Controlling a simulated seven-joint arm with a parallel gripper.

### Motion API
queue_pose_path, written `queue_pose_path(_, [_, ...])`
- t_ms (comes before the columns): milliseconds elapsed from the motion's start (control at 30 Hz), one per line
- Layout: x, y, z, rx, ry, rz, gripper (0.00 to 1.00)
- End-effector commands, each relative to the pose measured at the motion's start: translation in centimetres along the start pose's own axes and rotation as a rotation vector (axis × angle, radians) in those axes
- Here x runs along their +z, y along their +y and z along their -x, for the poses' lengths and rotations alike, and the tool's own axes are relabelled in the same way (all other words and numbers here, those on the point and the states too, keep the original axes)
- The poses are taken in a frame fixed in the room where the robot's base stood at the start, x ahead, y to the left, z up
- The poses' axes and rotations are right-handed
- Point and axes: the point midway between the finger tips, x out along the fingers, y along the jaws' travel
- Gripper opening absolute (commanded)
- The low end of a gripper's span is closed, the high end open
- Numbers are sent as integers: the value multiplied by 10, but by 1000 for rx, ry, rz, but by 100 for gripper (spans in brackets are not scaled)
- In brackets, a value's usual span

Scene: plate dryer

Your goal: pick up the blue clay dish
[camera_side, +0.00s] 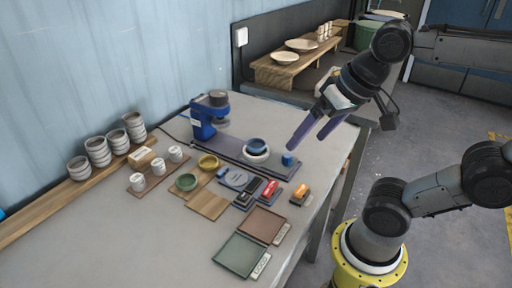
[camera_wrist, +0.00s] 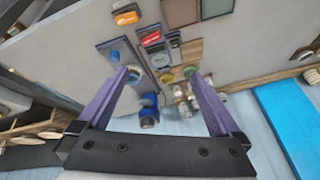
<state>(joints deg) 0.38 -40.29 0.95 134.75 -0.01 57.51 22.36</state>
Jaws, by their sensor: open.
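The blue clay dish (camera_side: 257,145) is a small round bowl on a white round base, on the long grey-purple board (camera_side: 229,154) in the side view. In the wrist view a blue round shape, probably the dish (camera_wrist: 134,73), is partly hidden by the left finger. My gripper (camera_side: 306,142) is open and empty, with long purple fingers pointing down and left. It hangs above the right end of the board, to the right of the dish and apart from it. The fingers also show in the wrist view (camera_wrist: 160,73).
A blue cylinder (camera_side: 287,160) stands close to the dish's right. A blue machine (camera_side: 208,115) stands at the board's left end. Yellow (camera_side: 208,162) and green (camera_side: 186,182) dishes, small tools and two trays (camera_side: 240,254) lie in front. The near left table is clear.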

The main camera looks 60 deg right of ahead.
Motion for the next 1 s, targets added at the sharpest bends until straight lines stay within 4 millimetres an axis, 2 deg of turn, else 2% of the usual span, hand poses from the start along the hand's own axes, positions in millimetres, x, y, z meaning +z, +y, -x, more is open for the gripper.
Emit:
queue_pose_path(133, [-45, -9, 8, 43, -42, -263, 100])
queue_pose_path(267, [-90, -12, 3, 104, -87, -506, 100])
queue_pose_path(467, [-162, -1, -31, 223, -154, -844, 100])
queue_pose_path(600, [-199, 20, -70, 304, -200, -1001, 100])
queue_pose_path(767, [-219, 46, -111, 365, -248, -1067, 100])
queue_pose_path(900, [-217, 61, -132, 401, -286, -1093, 100])
queue_pose_path(1000, [-214, 67, -140, 408, -292, -1102, 100])
